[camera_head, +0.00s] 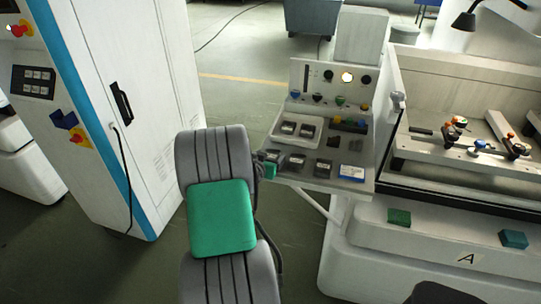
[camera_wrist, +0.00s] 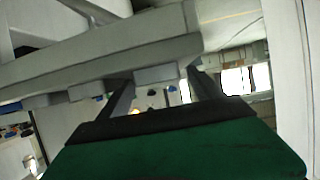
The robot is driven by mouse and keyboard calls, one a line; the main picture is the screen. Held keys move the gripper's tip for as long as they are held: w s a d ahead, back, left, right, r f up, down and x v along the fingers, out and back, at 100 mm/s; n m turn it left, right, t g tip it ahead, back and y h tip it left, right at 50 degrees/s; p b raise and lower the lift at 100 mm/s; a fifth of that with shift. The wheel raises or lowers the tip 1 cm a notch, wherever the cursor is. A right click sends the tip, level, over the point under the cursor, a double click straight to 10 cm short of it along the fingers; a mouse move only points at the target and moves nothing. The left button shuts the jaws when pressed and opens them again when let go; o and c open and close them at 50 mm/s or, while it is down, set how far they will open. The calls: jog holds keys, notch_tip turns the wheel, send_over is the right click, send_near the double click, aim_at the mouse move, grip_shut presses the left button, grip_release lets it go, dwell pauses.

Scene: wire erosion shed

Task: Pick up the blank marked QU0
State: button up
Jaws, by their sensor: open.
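Several small dark blanks with pale labels sit on the side shelf (camera_head: 312,184) in the head view. Two blanks (camera_head: 297,129) lie in a white tray (camera_head: 278,138). More blanks (camera_head: 310,165) stand in a row along the shelf's front. The labels are too small to read, so I cannot tell which one is QU0. My gripper (camera_head: 268,169) is partly hidden behind my arm, at the shelf's left front edge. In the wrist view my gripper (camera_wrist: 162,88) has its two dark fingers spread apart with nothing held between them. No blank shows clearly there.
A control panel (camera_head: 309,79) with coloured knobs stands behind the shelf. A blue and white box (camera_head: 352,173) lies at the shelf's right. The large machine (camera_head: 430,240) borders it on the right. A tall white cabinet (camera_head: 150,90) stands left. Floor (camera_head: 240,50) shows between them.

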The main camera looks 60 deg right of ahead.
jog(key=shift+c, duration=0.2)
grip_shut()
dwell(0.7)
jog(key=shift+w+d+r, duration=0.1)
jog(key=shift+d+r, duration=0.05)
